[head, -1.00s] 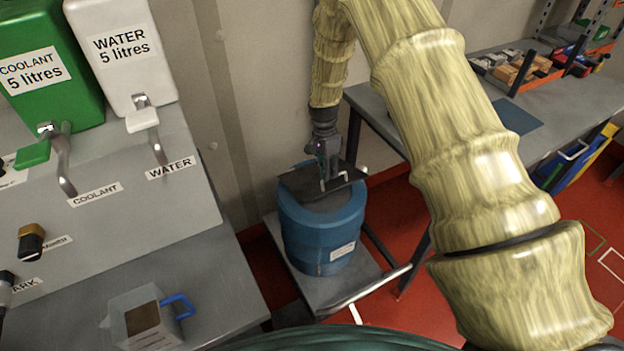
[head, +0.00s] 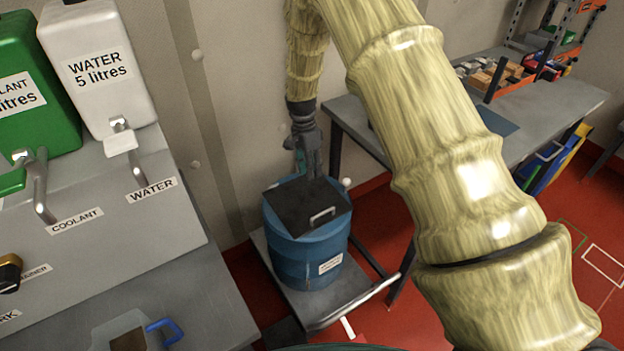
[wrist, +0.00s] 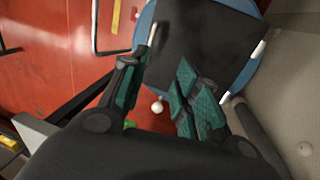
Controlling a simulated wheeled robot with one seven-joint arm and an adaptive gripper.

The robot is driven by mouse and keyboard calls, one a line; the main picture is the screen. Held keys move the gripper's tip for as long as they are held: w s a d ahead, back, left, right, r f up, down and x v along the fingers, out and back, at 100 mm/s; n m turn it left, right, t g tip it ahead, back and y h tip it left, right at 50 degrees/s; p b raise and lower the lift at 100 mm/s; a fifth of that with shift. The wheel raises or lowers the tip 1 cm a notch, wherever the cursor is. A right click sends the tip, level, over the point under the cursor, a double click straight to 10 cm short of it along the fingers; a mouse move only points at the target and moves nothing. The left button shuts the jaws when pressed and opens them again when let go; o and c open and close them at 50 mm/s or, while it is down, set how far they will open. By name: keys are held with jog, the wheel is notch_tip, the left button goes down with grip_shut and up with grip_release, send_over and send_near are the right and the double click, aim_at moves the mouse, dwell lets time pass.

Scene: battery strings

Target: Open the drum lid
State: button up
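The blue drum (head: 305,255) stands on a low grey platform. Its dark square lid (head: 300,203) lies across the top and looks flat; a pale handle (head: 322,217) is at its front edge. My gripper (head: 306,172) is at the lid's rear edge, away from the handle in the head view; whether it touches the lid is unclear. In the wrist view my gripper (wrist: 163,66) has its fingers spread with nothing between them. The lid (wrist: 200,45) and the drum's blue rim (wrist: 259,72) lie beyond the fingertips.
A grey workbench (head: 350,125) with bins stands right of the drum. The dispenser counter (head: 190,295), with its white water tank (head: 95,75), is on the left. The wall is close behind the drum. The platform has a pale bar handle (head: 355,300) at its front right.

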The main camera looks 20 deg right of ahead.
jog(key=v, duration=0.6)
jog(key=shift+d, duration=0.1)
jog(key=shift+f, duration=0.15)
